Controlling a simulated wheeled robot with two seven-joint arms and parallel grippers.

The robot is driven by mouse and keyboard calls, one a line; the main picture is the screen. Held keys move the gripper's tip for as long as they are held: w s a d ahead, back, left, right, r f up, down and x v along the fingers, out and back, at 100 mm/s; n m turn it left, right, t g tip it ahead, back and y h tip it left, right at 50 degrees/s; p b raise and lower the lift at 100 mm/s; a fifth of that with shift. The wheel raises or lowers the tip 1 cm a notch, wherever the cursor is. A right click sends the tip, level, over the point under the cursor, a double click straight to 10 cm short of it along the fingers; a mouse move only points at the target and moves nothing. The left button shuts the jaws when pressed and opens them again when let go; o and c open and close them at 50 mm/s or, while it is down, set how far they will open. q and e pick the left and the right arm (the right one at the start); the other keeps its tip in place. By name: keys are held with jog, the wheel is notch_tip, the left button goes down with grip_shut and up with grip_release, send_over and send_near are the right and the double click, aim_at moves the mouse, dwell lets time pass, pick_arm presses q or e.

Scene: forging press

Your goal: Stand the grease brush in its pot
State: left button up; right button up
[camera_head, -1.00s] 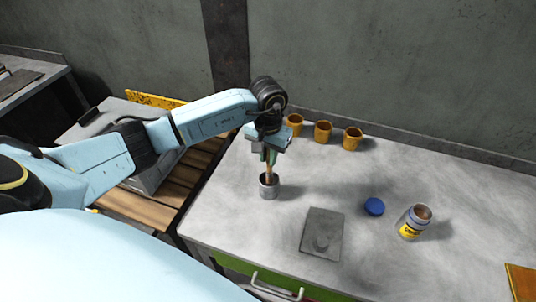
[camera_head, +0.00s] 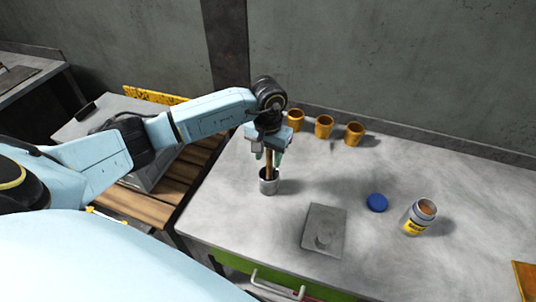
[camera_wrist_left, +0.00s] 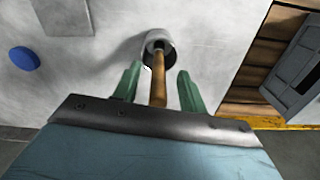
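The grease brush, with a brown wooden handle (camera_head: 268,172), stands roughly upright in a small grey metal pot (camera_head: 269,187) on the bench; its lower end is hidden inside the pot. My left gripper (camera_head: 268,158) is above the pot, its green fingers apart on either side of the handle. In the left wrist view the handle (camera_wrist_left: 158,80) runs between the fingers with a gap on both sides, and leads into the pot (camera_wrist_left: 153,43). My right gripper is not in view.
The grey bench (camera_head: 400,180) also bears several yellow cups (camera_head: 324,126) at the back, a blue lid (camera_head: 376,203), an open jar (camera_head: 418,217) with a yellow label and a dark flat plate (camera_head: 323,230). A wall closes the back.

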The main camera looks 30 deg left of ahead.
pick_arm(q)
notch_tip(320, 180, up, 13)
jog(key=shift+r+b, duration=0.2)
jog(key=shift+b, duration=0.25)
jog(key=shift+s+f, duration=0.1)
dwell(1.0)
